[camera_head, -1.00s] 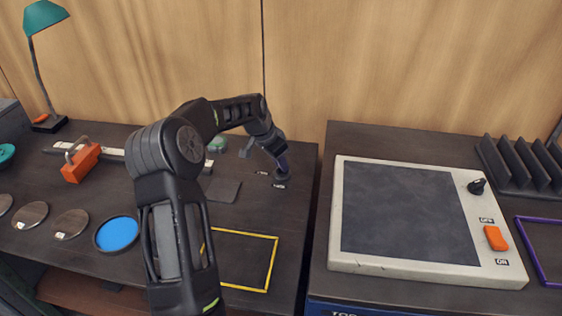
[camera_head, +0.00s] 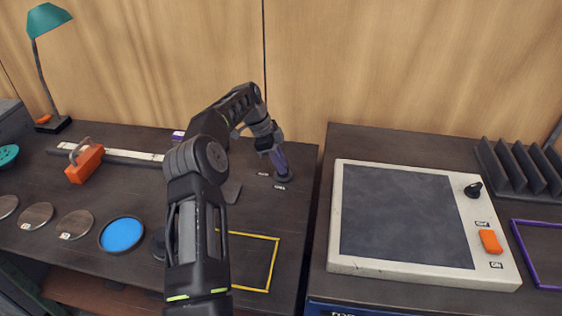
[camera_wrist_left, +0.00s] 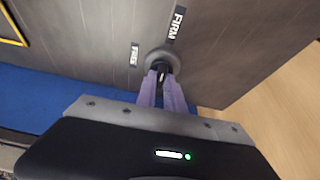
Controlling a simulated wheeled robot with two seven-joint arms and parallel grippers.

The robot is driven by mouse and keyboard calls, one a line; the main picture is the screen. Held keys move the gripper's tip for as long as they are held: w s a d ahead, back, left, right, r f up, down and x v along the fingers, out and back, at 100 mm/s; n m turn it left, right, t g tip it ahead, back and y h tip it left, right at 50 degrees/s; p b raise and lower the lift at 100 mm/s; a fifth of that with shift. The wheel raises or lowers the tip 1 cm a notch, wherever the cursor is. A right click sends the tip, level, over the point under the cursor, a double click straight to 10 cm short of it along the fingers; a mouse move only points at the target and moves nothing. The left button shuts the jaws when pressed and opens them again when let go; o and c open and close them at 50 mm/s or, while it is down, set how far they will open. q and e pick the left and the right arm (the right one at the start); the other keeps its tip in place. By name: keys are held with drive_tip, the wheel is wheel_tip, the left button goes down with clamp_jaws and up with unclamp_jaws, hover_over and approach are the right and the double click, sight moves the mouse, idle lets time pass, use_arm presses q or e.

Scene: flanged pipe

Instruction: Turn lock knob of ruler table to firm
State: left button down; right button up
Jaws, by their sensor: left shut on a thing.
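The lock knob (camera_head: 284,177) is a small round dark knob near the right edge of the dark left-hand table. In the left wrist view the knob (camera_wrist_left: 159,54) shows with a FIRM label (camera_wrist_left: 175,23) beyond it and a second label (camera_wrist_left: 134,54), upside down and looking like FREE, to its left. My left gripper (camera_head: 281,169) reaches down onto it from above. In the left wrist view the two purple fingers of the gripper (camera_wrist_left: 162,77) are shut on the knob's dark grip, which they partly hide. My right gripper is not in view.
Discs, including a blue one (camera_head: 121,234), lie at left. A yellow frame (camera_head: 270,262) is in front of the knob. A second table with a pale panel (camera_head: 400,265) stands right.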

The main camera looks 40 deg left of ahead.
use_arm(q)
drive_tip(key=shift+m, duration=0.3)
drive_tip(key=c, duration=1.4)
unclamp_jaws()
drive_tip(key=shift+c, duration=0.2)
drive_tip(key=shift+r, duration=0.1)
drive_tip(key=shift+a+r, duration=0.2)
drive_tip(key=shift+r, duration=0.1)
drive_tip(key=p+v, duration=0.6)
drive_tip(key=v, duration=0.1)
